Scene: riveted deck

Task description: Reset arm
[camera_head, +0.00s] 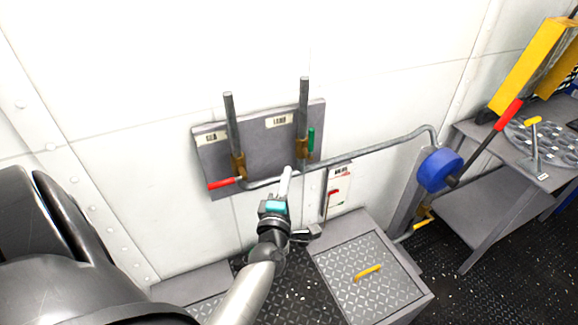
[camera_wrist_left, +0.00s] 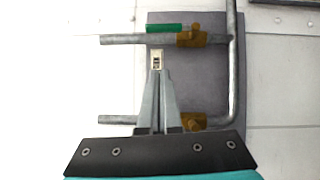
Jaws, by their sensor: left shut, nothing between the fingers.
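My left gripper (camera_head: 286,172) is in front of the lower part of a grey wall panel (camera_head: 262,150), its fingers pointing at the panel. In the left wrist view its fingers (camera_wrist_left: 157,85) are together with nothing between them. The panel carries two upright pipes with brass valves. The left valve (camera_head: 238,166) has a red handle (camera_head: 221,184) pointing sideways to the left. The right valve (camera_head: 302,149) has a green handle (camera_head: 311,139) standing along its pipe; this handle also shows in the left wrist view (camera_wrist_left: 165,28). The red handle is hidden there. My right gripper is out of view.
A grey pipe (camera_head: 375,146) runs right from the panel to a blue round part (camera_head: 439,169). A floor box (camera_head: 345,262) with a yellow handle (camera_head: 368,272) stands below. A grey table (camera_head: 500,165) with a yellow-topped lever (camera_head: 534,140) is at right.

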